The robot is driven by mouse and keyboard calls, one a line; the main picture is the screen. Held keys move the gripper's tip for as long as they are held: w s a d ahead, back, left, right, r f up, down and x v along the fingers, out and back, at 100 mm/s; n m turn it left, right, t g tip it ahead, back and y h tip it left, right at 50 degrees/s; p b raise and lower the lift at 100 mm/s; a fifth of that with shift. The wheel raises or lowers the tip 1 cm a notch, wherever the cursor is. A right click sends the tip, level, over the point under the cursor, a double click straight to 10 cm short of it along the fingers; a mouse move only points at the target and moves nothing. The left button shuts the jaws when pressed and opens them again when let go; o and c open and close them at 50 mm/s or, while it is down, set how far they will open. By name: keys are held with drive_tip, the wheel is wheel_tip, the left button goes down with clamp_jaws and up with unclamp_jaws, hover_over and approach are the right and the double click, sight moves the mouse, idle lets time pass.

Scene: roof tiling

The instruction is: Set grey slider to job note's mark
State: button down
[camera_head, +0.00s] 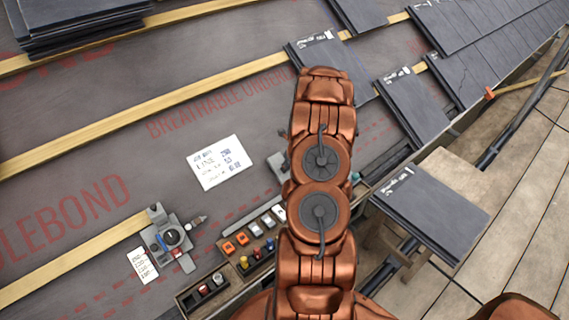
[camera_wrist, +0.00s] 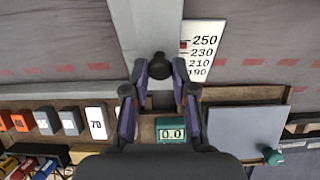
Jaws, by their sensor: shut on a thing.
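In the wrist view my gripper (camera_wrist: 160,76) has its two fingers closed around a round black knob (camera_wrist: 160,63). The knob sits in front of a grey upright bar (camera_wrist: 148,28), which appears to be the grey slider's part. A white scale card (camera_wrist: 203,48) with marks 250, 230, 210 and 190 stands right of the knob. In the head view the job note (camera_head: 220,162) is a white sheet on the roof underlay; its handwritten figures are too small to read surely. A grey piece (camera_head: 277,165) shows partly behind my arm, and my gripper is hidden there.
A teal display (camera_wrist: 171,131) reads 0.0 below the knob. A tray (camera_head: 193,300) of coloured small parts runs along the near edge. A grey device with a dial (camera_head: 172,238) and a small number card (camera_head: 142,265) are at left. Slates (camera_head: 430,205) lie at right.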

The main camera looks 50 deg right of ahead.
drive_tip(key=shift+w+d+r, duration=0.1)
drive_tip(key=shift+w+r, duration=0.05)
drive_tip(key=shift+r, duration=0.1)
drive_tip(key=c, duration=1)
unclamp_jaws()
drive_tip(key=shift+o, duration=0.2)
drive_tip(key=v, duration=1.2)
